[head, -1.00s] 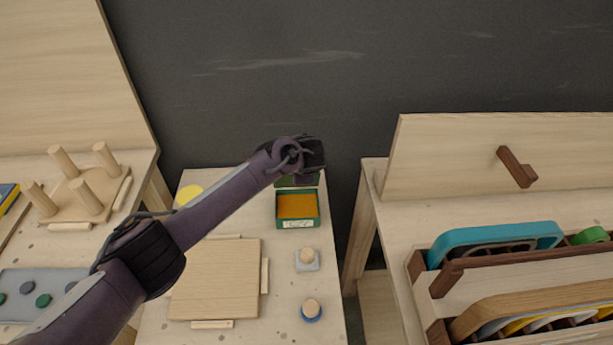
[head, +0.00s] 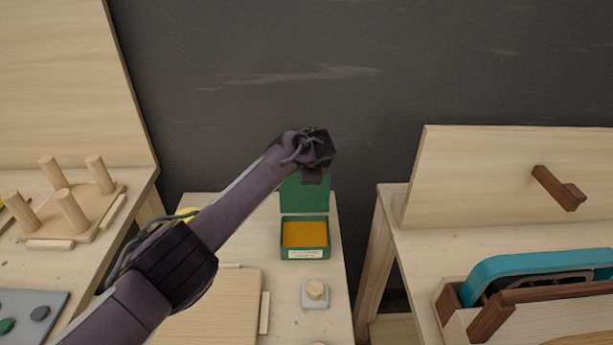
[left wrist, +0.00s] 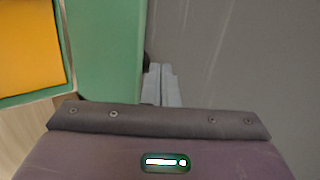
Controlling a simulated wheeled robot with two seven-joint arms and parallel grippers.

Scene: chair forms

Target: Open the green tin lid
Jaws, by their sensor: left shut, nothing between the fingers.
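The green tin (head: 304,254) stands on the middle table with its front label facing me and an orange-yellow inside showing. Its green lid (head: 303,198) is raised upright at the back edge of the tin. In the left wrist view the tin's orange inside (left wrist: 28,45) is at the upper left, and the lid (left wrist: 105,50) is beside it. My left gripper (head: 312,177) is at the top of the lid, partly covering it. Its fingers (left wrist: 162,85) are shut and empty beside the lid; I cannot tell whether they touch it. My right gripper is not in view.
A small knobbed block (head: 316,293) stands in front of the tin. A wooden board (head: 225,310) lies front left. A peg stand (head: 70,205) is on the left table; a rack (head: 540,310) is on the right. A dark wall rises behind.

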